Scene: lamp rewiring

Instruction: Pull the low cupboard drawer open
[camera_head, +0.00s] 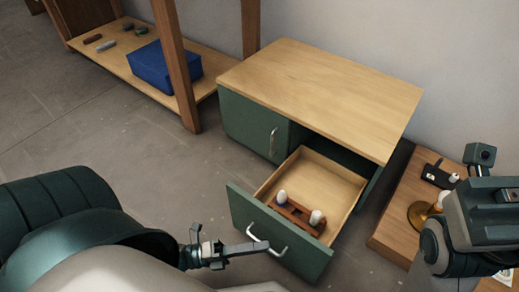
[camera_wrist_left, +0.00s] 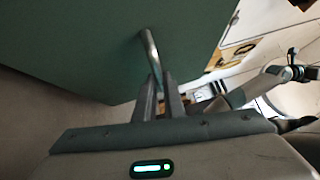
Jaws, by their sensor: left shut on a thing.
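The low cupboard (camera_head: 320,90) is green with a pale wooden top. Its drawer (camera_head: 330,185) is pulled out, and the green drawer front (camera_head: 300,253) stands well clear of the cupboard body. Inside the drawer is a brown wooden rack (camera_head: 297,214) with two light bulbs, one whitish (camera_head: 281,196) and one cream (camera_head: 316,217). My left gripper (camera_head: 258,247) is at the drawer's metal handle (camera_head: 266,238), shut on it. The left wrist view shows the fingers (camera_wrist_left: 160,97) around the handle bar (camera_wrist_left: 151,58) against the green front. My right gripper is not clearly visible.
A cupboard door with its own handle (camera_head: 272,143) is left of the drawer. A blue box (camera_head: 163,64) sits on a low wooden shelf at the back left. A wooden surface (camera_head: 403,210) with small items stands at the right. Floor in front is clear.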

